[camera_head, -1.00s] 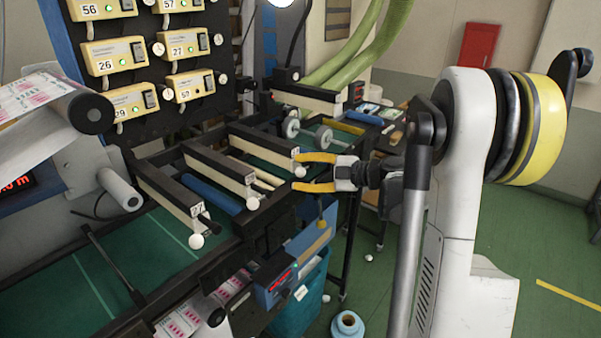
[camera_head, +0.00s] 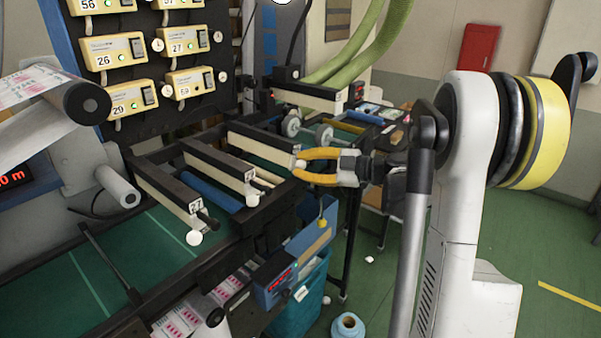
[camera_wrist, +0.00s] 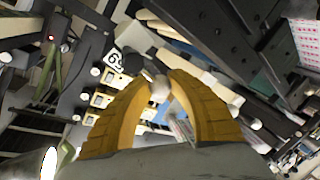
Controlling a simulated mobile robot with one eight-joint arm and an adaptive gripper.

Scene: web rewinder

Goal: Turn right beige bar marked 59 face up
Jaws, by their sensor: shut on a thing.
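The right beige bar (camera_head: 262,137), dark on top with a beige side, sticks out from the machine frame. A white knob (camera_head: 300,164) is at its near end. My gripper (camera_head: 297,165), with yellow fingers, reaches in from the right and is shut on this knob. In the wrist view the knob (camera_wrist: 160,88) sits between the fingertips of my gripper (camera_wrist: 160,84). In the head view the label cannot be read.
Two similar bars stand to the left, a middle one (camera_head: 218,163) and one marked 27 (camera_head: 172,190), with white knobs. Another beige bar (camera_head: 308,95) lies behind. Numbered beige boxes (camera_head: 113,53) hang on a black panel. Green floor (camera_head: 460,290) is open at right.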

